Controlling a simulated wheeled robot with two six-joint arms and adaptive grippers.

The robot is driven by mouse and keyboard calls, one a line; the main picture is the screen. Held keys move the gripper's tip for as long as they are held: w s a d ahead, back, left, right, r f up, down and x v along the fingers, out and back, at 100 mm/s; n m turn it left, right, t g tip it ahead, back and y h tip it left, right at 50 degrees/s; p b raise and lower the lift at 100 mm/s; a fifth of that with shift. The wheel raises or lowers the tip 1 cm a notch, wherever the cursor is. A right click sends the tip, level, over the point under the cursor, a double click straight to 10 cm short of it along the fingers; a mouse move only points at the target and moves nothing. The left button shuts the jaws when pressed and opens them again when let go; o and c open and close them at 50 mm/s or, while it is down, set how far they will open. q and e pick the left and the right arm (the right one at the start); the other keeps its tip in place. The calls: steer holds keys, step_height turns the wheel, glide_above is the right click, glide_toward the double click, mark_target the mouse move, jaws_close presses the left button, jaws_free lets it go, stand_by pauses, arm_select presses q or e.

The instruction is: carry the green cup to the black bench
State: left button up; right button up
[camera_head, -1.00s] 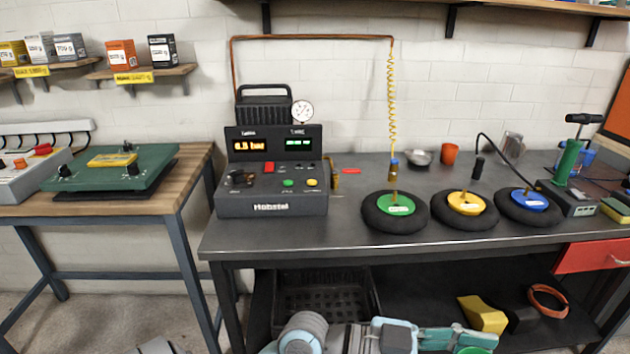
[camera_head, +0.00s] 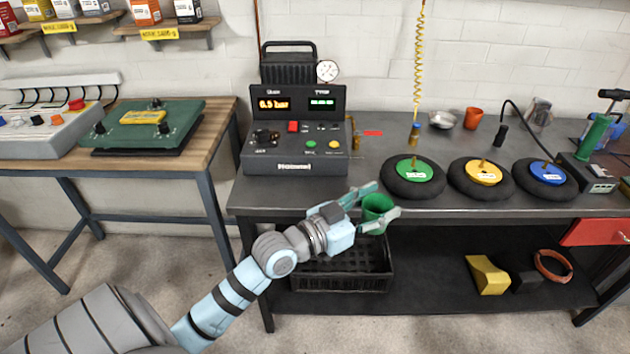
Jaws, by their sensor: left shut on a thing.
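My left gripper (camera_head: 376,208) comes in from the lower left and is shut on the green cup (camera_head: 377,210), with its fingers around the cup's sides. I cannot tell exactly how high the cup is against the bench top. My right gripper is not in view.
A control box (camera_head: 294,138) stands on the bench's left part. Wheels with green (camera_head: 413,178), yellow (camera_head: 481,180) and blue (camera_head: 546,180) hubs stand to the right. An orange cup (camera_head: 473,118) and a metal bowl (camera_head: 442,120) are behind. A black crate (camera_head: 340,284) sits on the lower shelf.

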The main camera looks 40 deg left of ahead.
arm_select(q)
steer(key=w+a+r+n+y+p, duration=0.3)
steer(key=a+r+y+p, duration=0.15)
steer(key=a+r, duration=0.4)
steer(key=w+a+r+n+y+p, duration=0.35)
steer(key=a+r+y, duration=0.2)
steer(key=a, duration=0.65)
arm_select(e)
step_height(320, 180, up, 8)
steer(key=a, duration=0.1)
arm_select(q)
steer(key=shift+n, duration=0.25)
step_height(320, 180, down, 21)
steer(key=b, duration=0.9)
steer(key=shift+d+r+b, duration=0.1)
steer(key=shift+r+b, duration=0.1)
steer(key=shift+b, duration=0.1)
steer(key=shift+r, duration=0.15)
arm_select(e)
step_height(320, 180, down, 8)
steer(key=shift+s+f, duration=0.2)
arm_select(q)
steer(key=o, duration=1.1)
steer(key=shift+o, duration=0.2)
steer(key=shift+s, duration=0.1)
